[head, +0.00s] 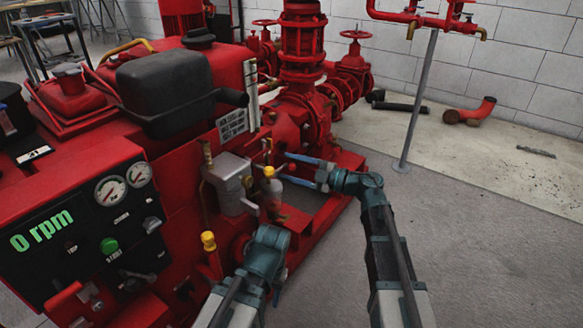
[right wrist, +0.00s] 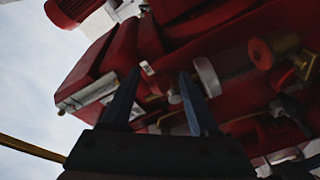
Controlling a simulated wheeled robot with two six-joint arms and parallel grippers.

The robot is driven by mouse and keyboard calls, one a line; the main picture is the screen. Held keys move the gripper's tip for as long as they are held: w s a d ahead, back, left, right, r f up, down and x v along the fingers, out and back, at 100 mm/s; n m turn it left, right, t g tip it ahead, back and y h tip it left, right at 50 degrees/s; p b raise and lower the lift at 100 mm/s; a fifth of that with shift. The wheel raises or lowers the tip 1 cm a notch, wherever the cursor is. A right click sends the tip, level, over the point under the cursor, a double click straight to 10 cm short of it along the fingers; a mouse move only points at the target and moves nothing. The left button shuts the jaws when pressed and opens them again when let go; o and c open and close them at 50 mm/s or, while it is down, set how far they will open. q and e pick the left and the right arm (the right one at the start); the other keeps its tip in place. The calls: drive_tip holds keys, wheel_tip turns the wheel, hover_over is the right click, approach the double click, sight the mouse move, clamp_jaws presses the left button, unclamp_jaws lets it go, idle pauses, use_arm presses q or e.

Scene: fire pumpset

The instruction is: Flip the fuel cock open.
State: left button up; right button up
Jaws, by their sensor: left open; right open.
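My right gripper (head: 284,166) is open, its two blue fingers pointing left at the small fittings on the engine's side. A small orange-red piece (head: 292,167) shows between the fingers; I cannot tell if it is part of the fuel cock. A yellow-topped fitting (head: 269,172) stands just left of the fingertips, by a grey metal housing (head: 233,180). In the right wrist view the open fingers (right wrist: 160,73) have no clearly held thing between them. My left gripper (head: 265,252) is lower, near a yellow knob (head: 208,240); its fingers are mostly hidden.
The red engine and control panel (head: 85,220) fill the left. Red pump pipes and a handwheel (head: 355,35) rise behind. A grey post (head: 417,100) stands at the right. Loose red pipe (head: 472,112) lies by the wall.

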drive_tip(key=shift+c, duration=0.2)
clamp_jaws()
drive_tip(key=shift+r, duration=0.1)
